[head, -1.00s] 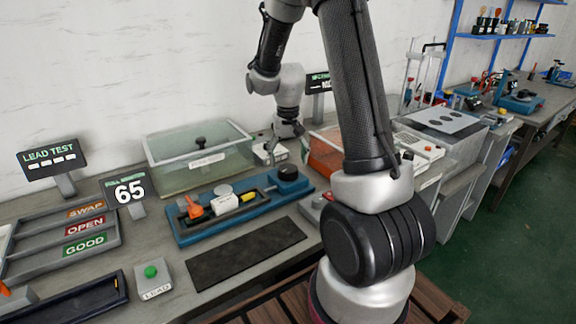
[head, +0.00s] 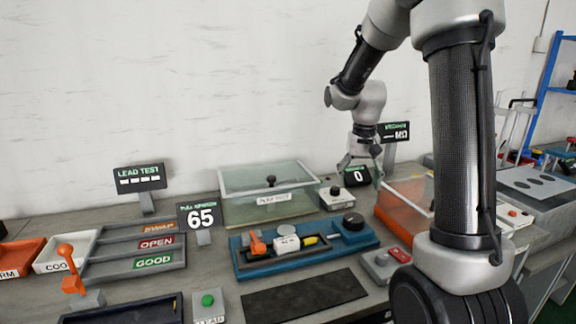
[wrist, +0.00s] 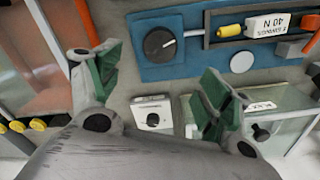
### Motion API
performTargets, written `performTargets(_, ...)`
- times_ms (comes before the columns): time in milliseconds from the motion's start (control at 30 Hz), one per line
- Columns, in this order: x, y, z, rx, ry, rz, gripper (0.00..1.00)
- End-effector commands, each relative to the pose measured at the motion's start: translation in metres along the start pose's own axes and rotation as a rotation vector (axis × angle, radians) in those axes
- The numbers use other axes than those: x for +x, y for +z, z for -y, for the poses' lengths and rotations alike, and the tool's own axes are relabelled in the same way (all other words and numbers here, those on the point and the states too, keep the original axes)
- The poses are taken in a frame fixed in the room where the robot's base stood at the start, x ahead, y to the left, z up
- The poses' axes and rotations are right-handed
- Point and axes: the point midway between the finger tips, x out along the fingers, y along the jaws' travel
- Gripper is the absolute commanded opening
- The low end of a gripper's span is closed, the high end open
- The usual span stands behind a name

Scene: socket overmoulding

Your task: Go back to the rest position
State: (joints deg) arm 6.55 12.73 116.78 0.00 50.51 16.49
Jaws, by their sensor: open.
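My gripper (head: 360,174) is raised above the back of the bench in the head view, between the clear lidded box and the orange-sided box. In the wrist view my gripper (wrist: 155,95) shows its two green-padded fingers spread wide apart. Nothing is held between them. Below the gap, the wrist view shows a small white box with a round knob (wrist: 152,114). The arm bends down from the upper right of the head view.
A clear lidded box (head: 240,208) stands left of my gripper and an orange-sided box (head: 395,212) right of it. A blue fixture (head: 350,240) with a black knob lies in front. Two displays stand close by, one reading 0 (head: 358,177). The wall is behind.

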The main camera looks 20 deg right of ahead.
Motion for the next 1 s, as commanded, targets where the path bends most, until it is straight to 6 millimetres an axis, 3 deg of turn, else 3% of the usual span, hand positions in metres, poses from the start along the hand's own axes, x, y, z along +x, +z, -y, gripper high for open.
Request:
performTargets(133,0.002,0.005,-0.001,-0.049,0.004,0.015,0.79)
performTargets(200,0.011,0.021,-0.006,-0.084,0.013,0.054,0.79)
performTargets(267,0.008,0.041,-0.012,-0.121,0.016,0.072,0.79)
performTargets(733,-0.073,0.195,-0.041,-0.347,-0.025,-0.132,0.79)
performTargets(900,-0.09,0.229,-0.047,-0.376,-0.052,-0.261,0.79)
performTargets(1000,-0.101,0.236,-0.048,-0.385,-0.066,-0.323,0.79)
